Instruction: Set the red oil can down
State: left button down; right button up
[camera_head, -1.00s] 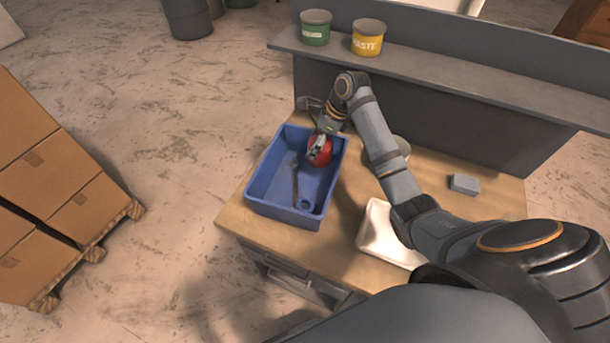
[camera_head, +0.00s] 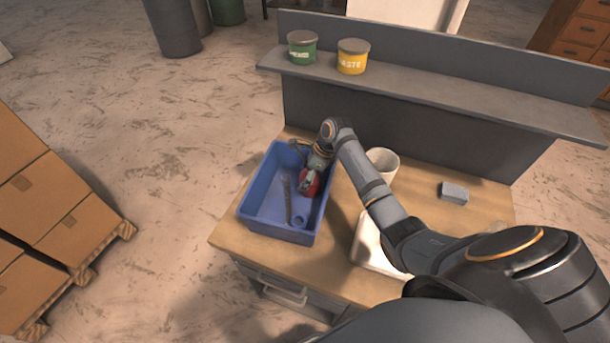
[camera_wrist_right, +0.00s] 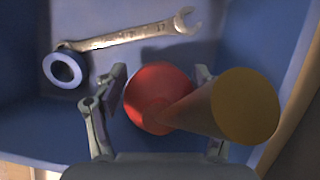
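The red oil can (camera_head: 313,187) is inside the blue bin (camera_head: 257,222), near the bin's right wall. In the right wrist view the can (camera_wrist_right: 150,88) is seen from above, its yellow-tipped spout (camera_wrist_right: 245,105) pointing up toward the camera. It looks upright on or close to the bin floor; contact is hard to see. My right gripper (camera_head: 308,180) reaches down into the bin around the can. Its two fingers stand either side of the can, with a narrow gap showing at each side. My left gripper is not in view.
A wrench (camera_wrist_right: 130,37) and a blue ring (camera_wrist_right: 64,69) lie in the bin beside the can. A white cup (camera_head: 384,163), a white tray (camera_head: 368,250) and a grey block (camera_head: 454,193) are on the wooden bench. Green (camera_head: 302,47) and yellow (camera_head: 352,57) tins stand on the shelf.

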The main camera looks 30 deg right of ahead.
aim_at(319, 175)
jog(key=shift+o, duration=1.3)
jog(key=b+v, duration=0.2)
jog(key=v, duration=1)
